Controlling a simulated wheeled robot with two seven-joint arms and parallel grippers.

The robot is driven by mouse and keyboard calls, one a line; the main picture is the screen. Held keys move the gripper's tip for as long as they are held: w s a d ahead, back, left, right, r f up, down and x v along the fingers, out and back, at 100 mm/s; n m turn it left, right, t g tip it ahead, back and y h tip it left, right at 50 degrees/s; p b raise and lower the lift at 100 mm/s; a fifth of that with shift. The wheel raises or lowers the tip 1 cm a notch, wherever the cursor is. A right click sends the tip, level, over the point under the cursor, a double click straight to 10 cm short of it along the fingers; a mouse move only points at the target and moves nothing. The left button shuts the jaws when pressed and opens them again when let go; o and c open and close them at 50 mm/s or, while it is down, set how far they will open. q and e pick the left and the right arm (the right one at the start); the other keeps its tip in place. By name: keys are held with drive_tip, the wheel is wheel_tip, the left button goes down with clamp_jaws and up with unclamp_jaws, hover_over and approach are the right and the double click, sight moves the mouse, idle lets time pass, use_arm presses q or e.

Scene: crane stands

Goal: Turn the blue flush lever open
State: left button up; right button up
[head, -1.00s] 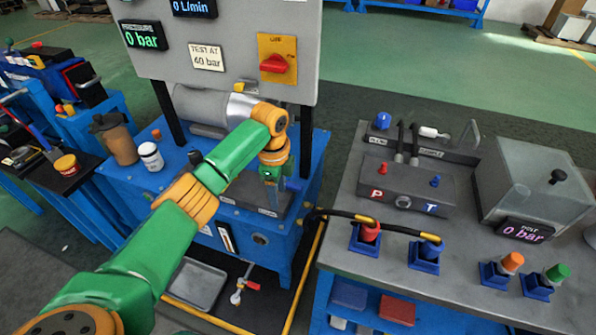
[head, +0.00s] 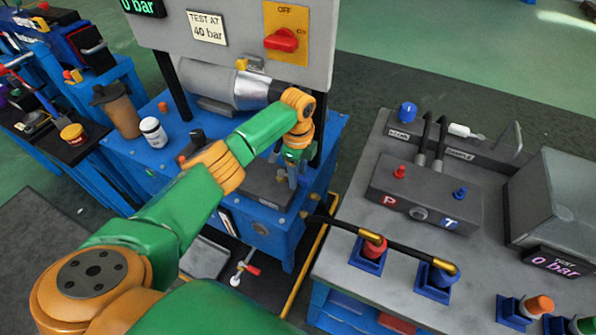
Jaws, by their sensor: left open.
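My left gripper (head: 294,174) is open and points down at the right side of the blue power unit's top, beside the dark labelled block. A small blue piece (head: 303,179) shows right by its fingers; it looks like the blue flush lever, but the gripper covers most of it. I cannot tell whether they touch or how the lever is turned. My right gripper is not in view.
The grey panel with a red switch (head: 282,40) stands behind my left arm. A white bottle (head: 153,132) and brown cup (head: 117,110) stand left. A black hose (head: 385,243) crosses to the bench (head: 340,281) at right, with red and blue couplings.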

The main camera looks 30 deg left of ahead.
use_arm(q)
clamp_jaws()
idle(1.3)
